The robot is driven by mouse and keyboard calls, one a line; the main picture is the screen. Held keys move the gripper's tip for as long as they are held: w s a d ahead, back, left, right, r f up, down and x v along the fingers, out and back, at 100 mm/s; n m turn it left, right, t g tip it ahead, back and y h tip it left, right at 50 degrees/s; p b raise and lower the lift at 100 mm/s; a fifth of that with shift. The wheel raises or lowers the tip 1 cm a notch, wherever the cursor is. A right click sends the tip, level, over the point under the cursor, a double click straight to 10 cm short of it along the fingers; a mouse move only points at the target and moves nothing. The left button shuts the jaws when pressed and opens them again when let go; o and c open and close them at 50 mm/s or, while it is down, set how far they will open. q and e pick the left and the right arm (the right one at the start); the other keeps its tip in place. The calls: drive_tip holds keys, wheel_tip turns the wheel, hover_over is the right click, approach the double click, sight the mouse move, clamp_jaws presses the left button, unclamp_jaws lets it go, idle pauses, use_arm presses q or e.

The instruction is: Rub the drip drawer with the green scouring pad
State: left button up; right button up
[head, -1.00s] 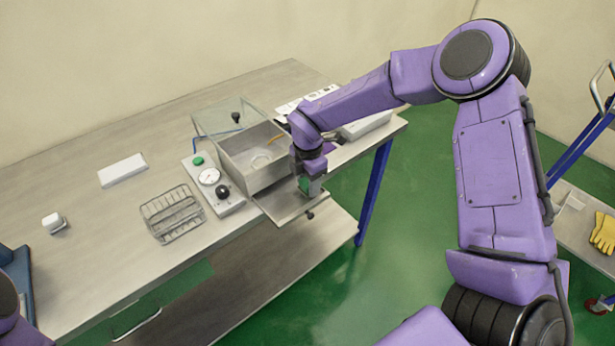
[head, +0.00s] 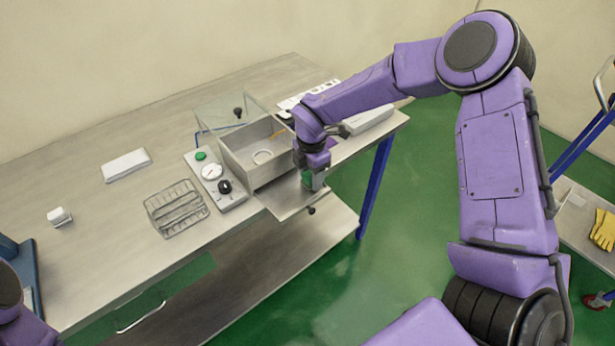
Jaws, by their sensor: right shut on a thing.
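The drip drawer (head: 282,198) is a flat grey metal tray pulled out from under the metal box, with a dark knob (head: 311,210) on its front. My right gripper (head: 314,183) points down over the right part of the drawer. It is shut on the green scouring pad (head: 306,178), of which only a small green part shows beside the fingers. The pad is at or just above the drawer's surface; I cannot tell if it touches. My left gripper is out of view.
The open metal box (head: 247,160) with a clear lid (head: 222,113) stands behind the drawer. A cart with yellow gloves (head: 603,230) stands at the right.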

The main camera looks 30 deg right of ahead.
drive_tip(key=r, duration=0.2)
drive_tip(key=r+p, duration=0.1)
drive_tip(key=shift+a+r, duration=0.2)
drive_tip(key=shift+r, duration=0.15)
drive_tip(key=shift+w+r+p, duration=0.1)
drive_tip(key=shift+r+p, duration=0.9)
drive_tip(key=shift+r, duration=0.95)
drive_tip(key=shift+f, duration=0.1)
